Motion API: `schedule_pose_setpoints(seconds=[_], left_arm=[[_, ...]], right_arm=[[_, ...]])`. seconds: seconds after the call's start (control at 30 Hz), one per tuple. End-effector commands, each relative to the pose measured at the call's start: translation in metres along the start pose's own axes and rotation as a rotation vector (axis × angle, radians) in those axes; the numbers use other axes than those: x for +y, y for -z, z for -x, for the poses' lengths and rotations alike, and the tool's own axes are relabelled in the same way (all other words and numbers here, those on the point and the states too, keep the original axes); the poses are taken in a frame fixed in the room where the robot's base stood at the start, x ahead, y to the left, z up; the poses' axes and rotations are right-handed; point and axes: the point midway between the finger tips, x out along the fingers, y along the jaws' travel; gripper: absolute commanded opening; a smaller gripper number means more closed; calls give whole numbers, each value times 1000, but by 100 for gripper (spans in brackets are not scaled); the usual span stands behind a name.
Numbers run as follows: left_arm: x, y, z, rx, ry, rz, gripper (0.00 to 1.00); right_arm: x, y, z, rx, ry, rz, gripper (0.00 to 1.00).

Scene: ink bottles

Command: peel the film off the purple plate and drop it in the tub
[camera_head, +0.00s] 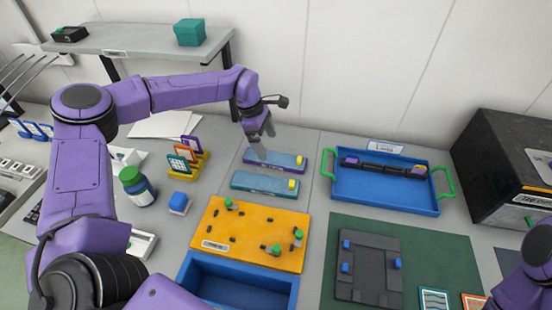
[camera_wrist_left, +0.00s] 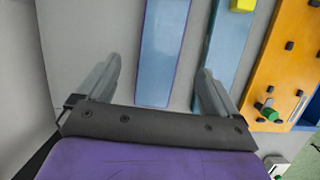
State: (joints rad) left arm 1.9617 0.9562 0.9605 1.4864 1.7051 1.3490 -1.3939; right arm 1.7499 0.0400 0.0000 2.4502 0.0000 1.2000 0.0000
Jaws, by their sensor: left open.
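The purple plate (camera_head: 305,169) lies on the table with a pale blue film (camera_head: 283,159) on top and a yellow tab (camera_head: 299,160) at its right end. In the left wrist view the film (camera_wrist_left: 163,55) runs between the fingers; its tab is out of that view. My left gripper (camera_head: 265,147) is open and empty over the left part of the purple plate. It shows open in the wrist view (camera_wrist_left: 160,75); I cannot tell if it touches. The blue tub (camera_head: 290,283) is at the bottom centre, partly cut off. My right gripper is out of view.
A teal plate (camera_head: 262,184) with a similar film and yellow tab lies just in front. A blue tray (camera_head: 385,198) with green handles is to the right.

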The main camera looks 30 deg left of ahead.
Motion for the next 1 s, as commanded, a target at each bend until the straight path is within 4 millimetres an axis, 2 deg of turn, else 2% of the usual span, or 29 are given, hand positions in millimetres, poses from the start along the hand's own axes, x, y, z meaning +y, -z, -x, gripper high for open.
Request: schedule_pose_setpoints(seconds=[0.13, 0.27, 0.4, 0.63, 0.83, 0.87, 1.0], left_arm=[[0, -3, -15, 0, 4, 1, 94], [0, -8, -38, 1, 5, -1, 94], [1, -6, -58, -1, 2, 0, 94], [2, -6, -61, -1, -1, 0, 94], [1, -6, -61, -1, -1, 0, 28], [1, -6, -61, -1, 0, 0, 26], [2, -6, -60, -2, -1, 0, 26]], right_arm=[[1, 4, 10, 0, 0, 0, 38], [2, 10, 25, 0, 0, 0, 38], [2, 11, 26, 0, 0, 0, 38], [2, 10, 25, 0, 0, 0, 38], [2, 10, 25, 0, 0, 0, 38], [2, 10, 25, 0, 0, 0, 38], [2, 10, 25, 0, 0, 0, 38]])
